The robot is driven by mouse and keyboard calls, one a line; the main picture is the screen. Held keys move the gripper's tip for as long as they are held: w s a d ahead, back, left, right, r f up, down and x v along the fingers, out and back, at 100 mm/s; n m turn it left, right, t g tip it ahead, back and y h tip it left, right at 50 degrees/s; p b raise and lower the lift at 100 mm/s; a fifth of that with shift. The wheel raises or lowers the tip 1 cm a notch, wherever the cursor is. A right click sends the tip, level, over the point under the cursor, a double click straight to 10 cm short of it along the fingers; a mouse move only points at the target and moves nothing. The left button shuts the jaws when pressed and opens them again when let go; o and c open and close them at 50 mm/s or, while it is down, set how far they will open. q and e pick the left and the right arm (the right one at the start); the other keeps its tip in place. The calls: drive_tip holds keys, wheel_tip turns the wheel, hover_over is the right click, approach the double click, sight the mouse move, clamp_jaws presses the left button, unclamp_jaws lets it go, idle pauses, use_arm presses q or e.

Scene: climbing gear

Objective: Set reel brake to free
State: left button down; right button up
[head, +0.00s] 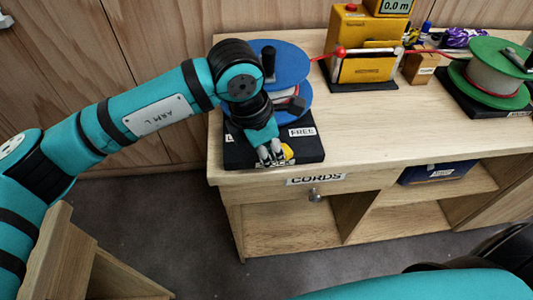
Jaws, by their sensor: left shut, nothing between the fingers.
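A blue reel (286,61) with a black crank handle stands on a black base (308,154) at the left end of the wooden counter. A label reading FREE (301,132) is on the base to the right, and a LOCK label shows at the front. My left gripper (271,157) is shut and reaches down over the base's front. A small yellow part (288,152), perhaps the brake lever's knob, is right beside its fingertips. I cannot tell whether they touch. The gripper hides part of the base and the lever. My right gripper is not in view.
A yellow measuring device (361,48) stands right of the reel, with a red cord running through it. A green reel (497,70) stands farther right. The counter's front middle is clear. A CORDS label (315,179) marks its edge, with open shelves below.

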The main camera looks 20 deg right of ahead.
use_arm(q)
drive_tip(key=shift+w, duration=0.15)
idle(0.4)
drive_tip(key=shift+w+d+b, duration=0.2)
drive_tip(key=shift+w+b, duration=0.2)
drive_tip(key=shift+w, duration=0.2)
drive_tip(key=v, duration=1.2)
